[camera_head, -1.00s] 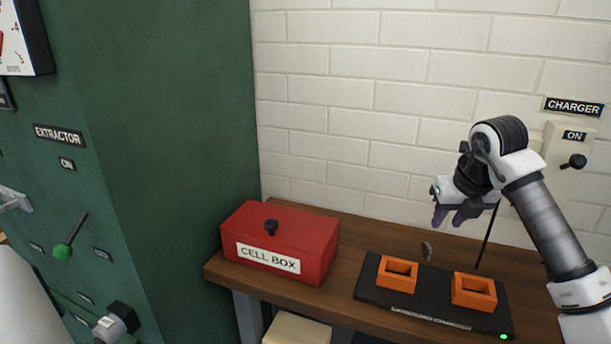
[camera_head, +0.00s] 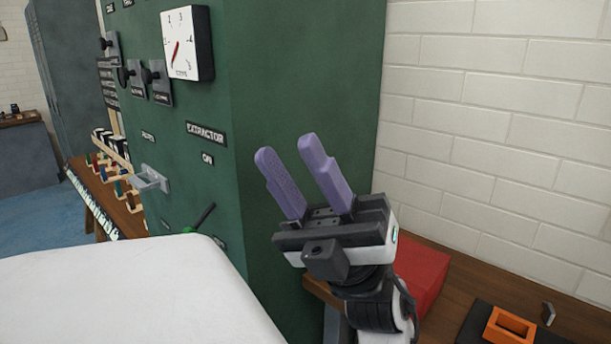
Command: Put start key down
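My gripper (camera_head: 287,150) is raised in front of the green extractor cabinet, its two purple fingers pointing up and to the left. The fingers are apart, and nothing shows between them. A small grey upright piece (camera_head: 548,313) stands by the charger at the lower right, well away from my gripper. It may be the start key, but it is too small to tell. No other thing that I can make out as a start key is in view.
The green cabinet (camera_head: 310,60) carries a gauge (camera_head: 187,43), switches and a grey handle (camera_head: 149,179). A red box (camera_head: 427,272) is partly behind my arm on the wooden table (camera_head: 447,320). An orange holder (camera_head: 509,327) sits on the black charger. A white surface (camera_head: 110,295) fills the lower left.

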